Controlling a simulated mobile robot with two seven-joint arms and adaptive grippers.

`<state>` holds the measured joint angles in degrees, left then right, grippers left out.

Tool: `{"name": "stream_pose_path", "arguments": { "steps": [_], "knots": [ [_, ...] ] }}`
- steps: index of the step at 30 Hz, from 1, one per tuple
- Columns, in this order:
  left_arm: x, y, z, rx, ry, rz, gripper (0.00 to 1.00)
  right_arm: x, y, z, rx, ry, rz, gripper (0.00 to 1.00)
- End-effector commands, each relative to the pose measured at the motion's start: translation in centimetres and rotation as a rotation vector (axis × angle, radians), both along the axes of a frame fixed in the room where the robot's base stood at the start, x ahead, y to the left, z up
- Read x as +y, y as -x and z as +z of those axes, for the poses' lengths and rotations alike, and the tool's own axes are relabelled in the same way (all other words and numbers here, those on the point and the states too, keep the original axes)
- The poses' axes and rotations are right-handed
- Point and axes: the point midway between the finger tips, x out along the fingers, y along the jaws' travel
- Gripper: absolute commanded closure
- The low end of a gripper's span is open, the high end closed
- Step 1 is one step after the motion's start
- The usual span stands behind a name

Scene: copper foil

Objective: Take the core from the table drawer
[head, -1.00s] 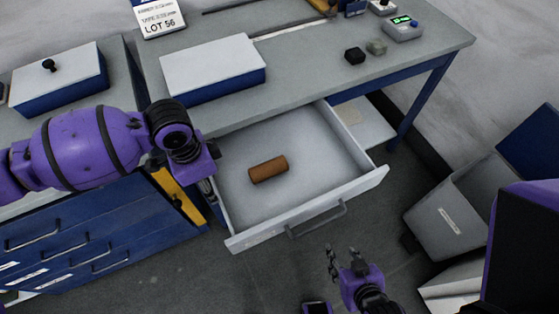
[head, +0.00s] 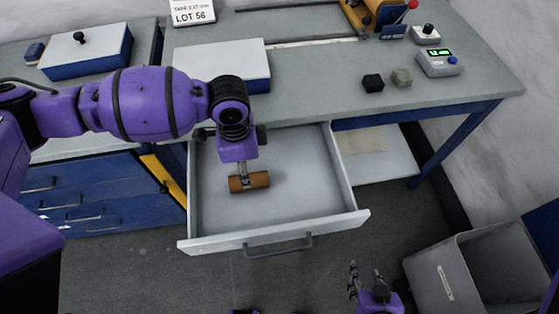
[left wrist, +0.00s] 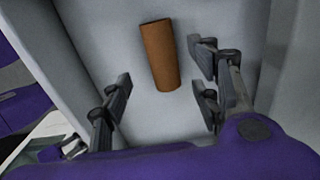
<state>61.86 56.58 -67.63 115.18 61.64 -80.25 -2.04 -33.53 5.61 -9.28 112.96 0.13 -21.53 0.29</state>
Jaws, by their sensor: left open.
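The core, a brown cylinder (head: 262,180), lies on its side in the open table drawer (head: 310,180), towards its left part. It also shows in the left wrist view (left wrist: 160,55), lying between the lines of the fingers and beyond their tips. My left gripper (head: 243,172) points down over the core and hides part of it in the head view. In the left wrist view the left gripper (left wrist: 162,95) is open and empty, its fingers spread wide on both sides of the core. My right gripper (head: 366,272) is in front of the drawer, low, its fingers apart and empty.
The drawer front with its handle (head: 280,247) faces me. A white-topped blue box (head: 222,68) and small dark and grey blocks (head: 373,82) sit on the table (head: 310,105) above. A grey bin (head: 480,270) stands on the floor at right.

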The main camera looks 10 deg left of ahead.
Motion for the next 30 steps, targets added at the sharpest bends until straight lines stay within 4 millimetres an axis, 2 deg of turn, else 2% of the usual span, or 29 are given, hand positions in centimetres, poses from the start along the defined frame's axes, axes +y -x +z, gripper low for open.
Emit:
{"name": "stream_pose_path", "arguments": {
  "steps": [11, 19, 28, 30],
  "knots": [
    [0.2, 0.1, -3.7, 0.006, -0.002, 0.003, 0.43, 1.5, 0.1, -0.4, 0.004, -0.026, -0.01, 0.6],
    [0.2, -0.1, -7.5, 0.005, -0.001, 0.001, 0.43, 1.0, 0.2, -0.5, 0.003, -0.018, -0.011, 0.6],
    [0.2, -0.2, -7.9, 0.002, -0.001, 0.001, 0.43, 0.3, 0.2, -0.5, 0.003, -0.006, -0.009, 0.6],
    [0.2, -0.2, -7.9, 0.002, -0.001, 0.001, 0.53, 0.3, 0.2, -0.5, 0.003, -0.006, -0.008, 0.6]
  ]
}}
